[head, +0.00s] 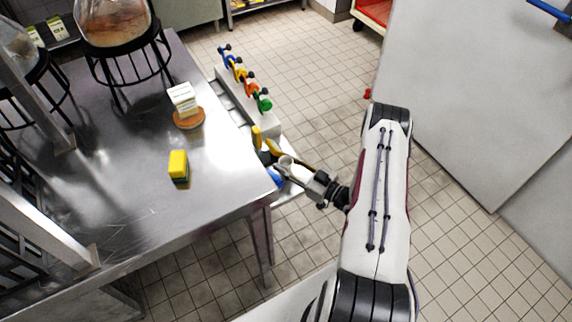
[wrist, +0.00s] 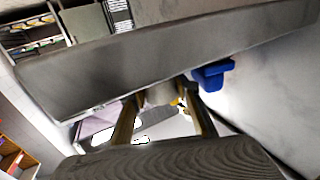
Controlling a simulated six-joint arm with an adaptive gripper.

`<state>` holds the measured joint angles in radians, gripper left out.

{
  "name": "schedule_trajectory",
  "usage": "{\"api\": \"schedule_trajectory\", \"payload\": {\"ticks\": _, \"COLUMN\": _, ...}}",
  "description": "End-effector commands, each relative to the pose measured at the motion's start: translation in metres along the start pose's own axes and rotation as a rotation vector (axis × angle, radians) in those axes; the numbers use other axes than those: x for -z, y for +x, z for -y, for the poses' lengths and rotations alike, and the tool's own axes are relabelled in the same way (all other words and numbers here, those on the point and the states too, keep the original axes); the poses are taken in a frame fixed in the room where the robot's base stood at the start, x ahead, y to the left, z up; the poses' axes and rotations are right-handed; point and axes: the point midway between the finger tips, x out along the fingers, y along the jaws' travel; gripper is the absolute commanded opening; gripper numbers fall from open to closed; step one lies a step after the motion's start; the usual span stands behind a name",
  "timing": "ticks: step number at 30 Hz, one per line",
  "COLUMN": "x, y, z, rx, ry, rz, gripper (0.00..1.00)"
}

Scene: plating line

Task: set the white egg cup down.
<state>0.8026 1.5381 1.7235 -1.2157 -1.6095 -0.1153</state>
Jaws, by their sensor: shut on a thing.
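My gripper (head: 280,165) is beside the right edge of the steel table (head: 112,208) in the head view. It is shut on the white egg cup (head: 286,161), which shows as a small pale shape between the fingers. In the wrist view the two fingers of my gripper (wrist: 166,106) stand on either side of the egg cup (wrist: 160,93), which looks greyish there. The large grey edge in front covers part of that view. I cannot tell whether the cup touches anything below it.
A yellow sponge (head: 178,164) and a white block on a round wooden coaster (head: 189,120) sit on the table. Glass vessels on black stands (head: 127,66) are at the back left. Coloured knobs (head: 246,80) line a pale ledge beyond the table. The table's front middle is clear.

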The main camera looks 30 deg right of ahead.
Motion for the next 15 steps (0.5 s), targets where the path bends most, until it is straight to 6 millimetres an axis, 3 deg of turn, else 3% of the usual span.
{"api": "schedule_trajectory", "payload": {"ticks": 15, "x": -0.0063, "y": 0.0000, "z": 0.0000, "rx": 0.000, "ry": 0.000, "rz": 0.000, "gripper": 0.10}}
